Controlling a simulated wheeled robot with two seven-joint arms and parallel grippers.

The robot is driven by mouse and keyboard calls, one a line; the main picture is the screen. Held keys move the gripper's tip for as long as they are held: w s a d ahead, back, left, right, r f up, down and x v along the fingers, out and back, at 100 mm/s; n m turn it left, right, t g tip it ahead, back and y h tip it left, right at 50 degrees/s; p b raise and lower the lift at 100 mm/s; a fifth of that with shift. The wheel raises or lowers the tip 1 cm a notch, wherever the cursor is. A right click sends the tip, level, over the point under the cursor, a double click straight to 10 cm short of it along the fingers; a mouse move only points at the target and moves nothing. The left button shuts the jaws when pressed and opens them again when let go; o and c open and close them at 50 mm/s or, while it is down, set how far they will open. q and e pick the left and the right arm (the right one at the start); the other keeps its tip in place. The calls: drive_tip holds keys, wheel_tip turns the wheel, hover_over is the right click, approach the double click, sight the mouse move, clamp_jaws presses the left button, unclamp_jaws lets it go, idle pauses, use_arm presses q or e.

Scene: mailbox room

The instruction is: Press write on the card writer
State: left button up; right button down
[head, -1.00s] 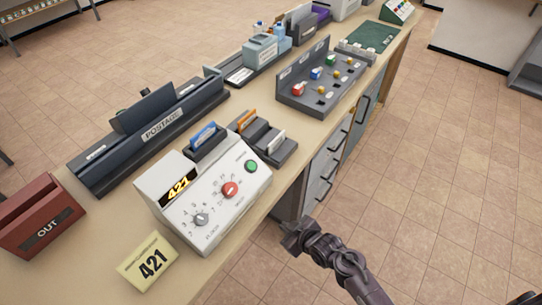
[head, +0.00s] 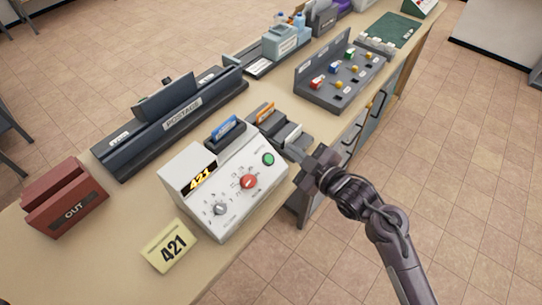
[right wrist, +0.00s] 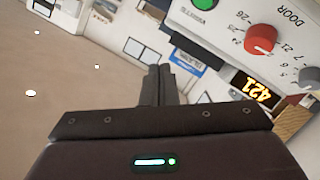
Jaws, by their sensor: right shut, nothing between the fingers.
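The card writer (head: 226,186) is a white box on the counter with a sloped face. Its display (head: 200,179) reads 421. The face carries a grey knob (head: 220,208), a red knob (head: 249,181) and a green button (head: 268,159). A blue card (head: 223,129) stands upright at its back. My right gripper (head: 314,168) is shut and empty, just right of the card writer and apart from the green button. In the right wrist view the shut fingers (right wrist: 160,85) point past the card writer, with the green button (right wrist: 205,3) at the top edge. My left gripper is not in view.
Behind are a dark postage rack (head: 170,125) and a red OUT tray (head: 66,200). A card holder (head: 283,140) and a grey key panel (head: 340,78) stand further along the counter. Floor at right is clear.

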sight(269, 159)
idle(0.3)
drive_tip(key=w+a+f+b, duration=0.1)
drive_tip(key=f+b, duration=0.1)
drive_tip(key=a+f+b, duration=0.1)
drive_tip(key=f+b, duration=0.1)
drive_tip(key=w+a+f+b, duration=0.1)
drive_tip(key=f+b, duration=0.1)
drive_tip(key=b, duration=0.1)
drive_tip(key=shift+w+a+f, duration=0.25)
drive_tip(key=shift+w+f, duration=0.05)
drive_tip(key=shift+f, duration=0.05)
drive_tip(key=shift+w+a+f+b, duration=0.2)
drive_tip(key=shift+a+f+b, duration=0.05)
drive_tip(key=shift+f+b, duration=0.1)
idle(1.5)
drive_tip(key=shift+w+a+f, duration=0.15)
drive_tip(key=shift+a+f, duration=0.05)
drive_tip(key=shift+f, duration=0.1)
drive_tip(key=shift+a+f+b, duration=0.2)
drive_tip(key=shift+f+b, duration=0.15)
drive_tip(key=shift+b, duration=0.1)
idle(0.6)
drive_tip(key=shift+r, duration=0.1)
drive_tip(key=shift+s+d+r+p, duration=0.2)
drive_tip(key=shift+d+r+p, duration=0.2)
drive_tip(key=shift+r+p, duration=0.35)
